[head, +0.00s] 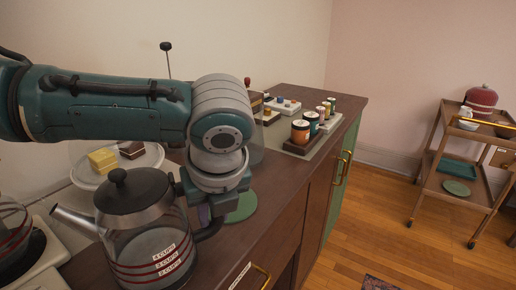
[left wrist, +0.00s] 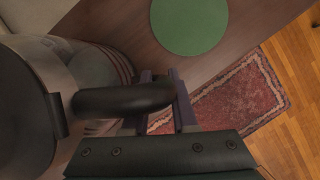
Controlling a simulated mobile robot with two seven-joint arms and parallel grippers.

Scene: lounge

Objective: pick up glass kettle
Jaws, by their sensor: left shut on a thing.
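The glass kettle (head: 150,245) has a black lid, a metal spout to the left and red measuring bands, and shows at the lower left of the head view. It also fills the left side of the left wrist view (left wrist: 92,62). My left gripper (head: 205,215) is at the kettle's right side, shut on its black handle (left wrist: 125,98). In the left wrist view the handle runs between the fingers of the left gripper (left wrist: 160,100). The kettle looks upright; its base is cut off by the frame edge, so I cannot tell whether it touches the counter. My right gripper is not in view.
A green round mat (head: 242,207) lies on the wooden cabinet top (head: 268,228) beside the gripper. A plate (head: 90,178) with yellow and brown blocks stands behind the kettle. A tray of jars (head: 300,145) stands farther back. A wooden cart (head: 455,190) is at the far right.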

